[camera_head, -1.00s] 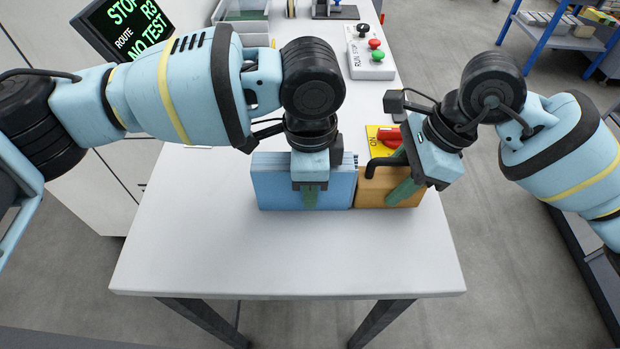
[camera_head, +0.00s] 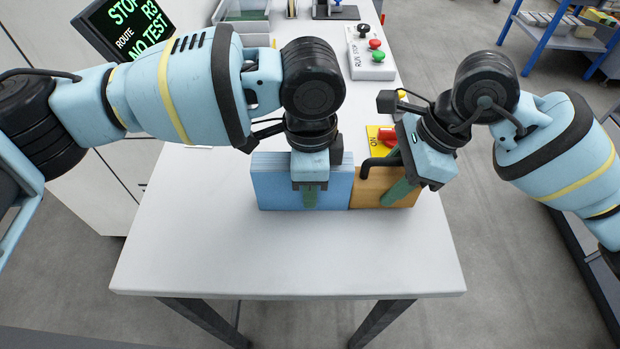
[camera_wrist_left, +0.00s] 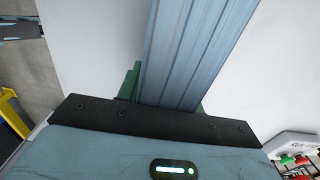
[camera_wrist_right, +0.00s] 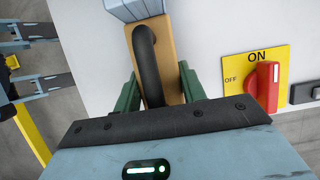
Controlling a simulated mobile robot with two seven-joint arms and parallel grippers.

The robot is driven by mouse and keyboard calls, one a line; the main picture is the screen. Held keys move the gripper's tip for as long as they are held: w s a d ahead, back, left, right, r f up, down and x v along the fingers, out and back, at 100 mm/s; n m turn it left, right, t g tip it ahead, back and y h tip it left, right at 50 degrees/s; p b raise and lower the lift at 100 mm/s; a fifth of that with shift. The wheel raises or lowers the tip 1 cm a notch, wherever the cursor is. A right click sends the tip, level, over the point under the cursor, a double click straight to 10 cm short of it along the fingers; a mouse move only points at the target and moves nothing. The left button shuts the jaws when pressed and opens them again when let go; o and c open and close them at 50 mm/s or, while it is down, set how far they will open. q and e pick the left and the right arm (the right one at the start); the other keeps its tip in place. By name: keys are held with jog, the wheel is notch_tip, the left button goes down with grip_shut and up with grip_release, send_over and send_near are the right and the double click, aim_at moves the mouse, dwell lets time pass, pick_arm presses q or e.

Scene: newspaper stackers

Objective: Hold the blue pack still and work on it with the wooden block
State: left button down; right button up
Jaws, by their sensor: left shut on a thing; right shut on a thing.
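The blue pack (camera_head: 275,185) stands upright on the white table (camera_head: 220,255), several layers thick. My left gripper (camera_head: 310,192) is shut on it from above, and its layered top edge shows between the fingers in the left wrist view (camera_wrist_left: 195,50). The wooden block (camera_head: 367,190) stands to the right of the pack, its left end against the pack's right end. It has a black curved handle (camera_wrist_right: 147,62) on top. My right gripper (camera_head: 400,192) is shut on the block, green fingers on either side. The pack's end shows beyond the block in the right wrist view (camera_wrist_right: 130,8).
A yellow ON/OFF plate with a red switch (camera_wrist_right: 266,85) lies just behind the block. A button box (camera_head: 371,68) stands farther back, and a tray (camera_head: 245,12) is at the far end. The table's front is clear.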

pick_arm(q)
jog(key=shift+d, duration=0.2)
pick_arm(e)
jog(key=shift+s+a, duration=0.1)
jog(key=shift+a, duration=0.15)
pick_arm(q)
jog(key=shift+a, duration=0.1)
pick_arm(e)
jog(key=shift+d, duration=1.9)
jog(key=shift+r, duration=3.55)
pick_arm(q)
jog(key=c, duration=0.8)
grip_release()
jog(key=shift+c, duration=0.2)
notch_tip(320, 180, up, 12)
jog(key=shift+r, duration=0.1)
